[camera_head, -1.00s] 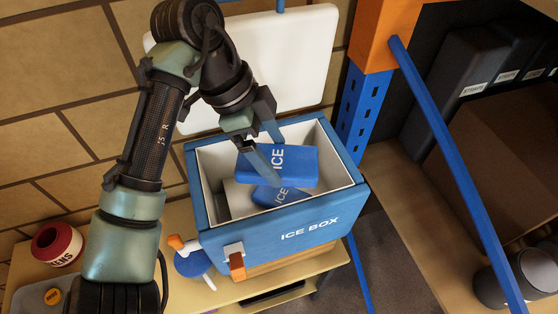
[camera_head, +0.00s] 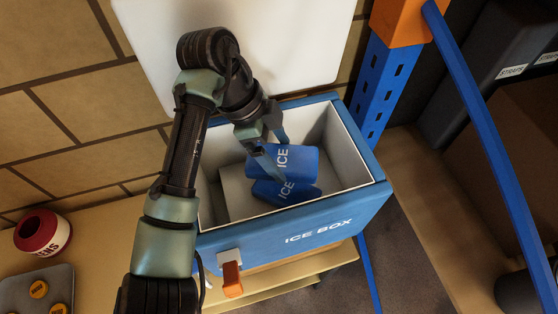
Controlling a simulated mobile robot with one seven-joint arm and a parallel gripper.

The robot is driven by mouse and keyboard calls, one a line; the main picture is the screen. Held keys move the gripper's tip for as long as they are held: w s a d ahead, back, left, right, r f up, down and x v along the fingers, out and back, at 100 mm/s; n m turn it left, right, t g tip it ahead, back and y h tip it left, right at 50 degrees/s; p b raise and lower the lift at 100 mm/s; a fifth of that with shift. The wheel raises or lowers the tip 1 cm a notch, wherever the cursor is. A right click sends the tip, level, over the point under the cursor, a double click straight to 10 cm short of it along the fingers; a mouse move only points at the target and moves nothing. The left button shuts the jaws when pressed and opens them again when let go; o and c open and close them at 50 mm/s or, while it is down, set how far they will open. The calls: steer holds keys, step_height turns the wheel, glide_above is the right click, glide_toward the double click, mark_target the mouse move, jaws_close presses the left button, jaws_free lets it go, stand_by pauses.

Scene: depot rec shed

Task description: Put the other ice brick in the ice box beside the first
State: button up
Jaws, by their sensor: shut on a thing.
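The ice box (camera_head: 325,228) is a blue, open-topped box with a white lining, standing on a pale bench. My gripper (camera_head: 280,160) reaches down into its opening and is shut on a blue ice brick (camera_head: 301,164) marked ICE. The held brick is inside the box mouth, a little tilted. The first ice brick (camera_head: 287,190), also blue and marked ICE, lies lower in the box. The held brick overlaps its upper part in the view; I cannot tell whether they touch. One finger covers part of the held brick.
The white lid (camera_head: 250,50) stands open behind the box. An orange latch (camera_head: 232,279) hangs at its front. A blue post (camera_head: 377,95) rises close behind its right side. A red tin (camera_head: 42,232) and a grey tray (camera_head: 35,292) sit at left.

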mark_target(274, 156)
step_height(274, 156, down, 4)
steer(key=shift+w+r+p, duration=0.1)
steer(key=shift+r+p, duration=0.15)
steer(key=shift+p, duration=0.05)
steer(key=shift+f+b, duration=0.35)
steer(key=shift+f, duration=0.05)
steer(key=o, duration=1.4)
steer(key=shift+o, duration=0.2)
steer(key=shift+a+r+p, duration=0.1)
steer(key=shift+r+p, duration=0.2)
steer(key=shift+r, duration=0.35)
steer(key=v, duration=1.1)
steer(key=shift+r+b, duration=0.3)
steer(key=shift+b, duration=0.1)
